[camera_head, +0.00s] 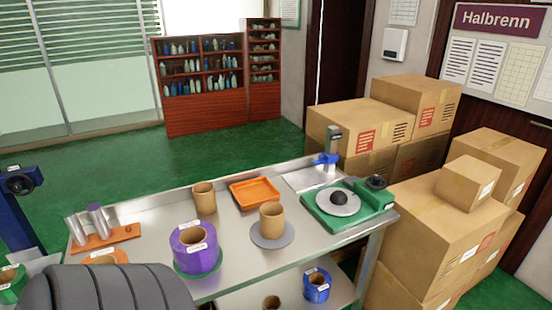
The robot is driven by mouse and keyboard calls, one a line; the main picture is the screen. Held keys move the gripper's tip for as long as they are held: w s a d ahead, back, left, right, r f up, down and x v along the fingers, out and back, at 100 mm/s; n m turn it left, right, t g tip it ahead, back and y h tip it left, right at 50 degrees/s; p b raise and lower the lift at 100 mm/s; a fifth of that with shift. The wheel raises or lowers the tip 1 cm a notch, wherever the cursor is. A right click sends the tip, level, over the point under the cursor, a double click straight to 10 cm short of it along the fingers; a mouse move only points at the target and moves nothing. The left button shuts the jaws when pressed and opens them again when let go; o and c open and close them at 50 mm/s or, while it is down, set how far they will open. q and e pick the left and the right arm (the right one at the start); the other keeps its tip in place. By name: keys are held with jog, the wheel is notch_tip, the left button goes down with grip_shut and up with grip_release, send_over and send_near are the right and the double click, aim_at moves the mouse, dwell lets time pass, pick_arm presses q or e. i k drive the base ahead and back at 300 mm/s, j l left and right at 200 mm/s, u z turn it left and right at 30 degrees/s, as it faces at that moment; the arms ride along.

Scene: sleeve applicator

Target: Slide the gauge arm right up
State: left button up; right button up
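A small upright gauge stands at the back right of the metal workbench (225,262). It has a grey post with a dark head (334,138) and a blue arm (326,159) across it, low on the post. The blue arm sits well below the post's top. The gauge's foot rests on or just behind a pale plate (310,178); the exact contact is too small to tell. Neither of my grippers is in view.
A green machine (345,222) with a round grey plate stands just in front of the gauge. An orange tray (254,192), cardboard tubes (204,199) and a purple roll (188,262) lie to the left. Stacked cartons (360,115) crowd the right side. A dark ribbed backrest (110,290) blocks the lower left.

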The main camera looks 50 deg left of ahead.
aim_at(321, 159)
jog(key=u, duration=1.25)
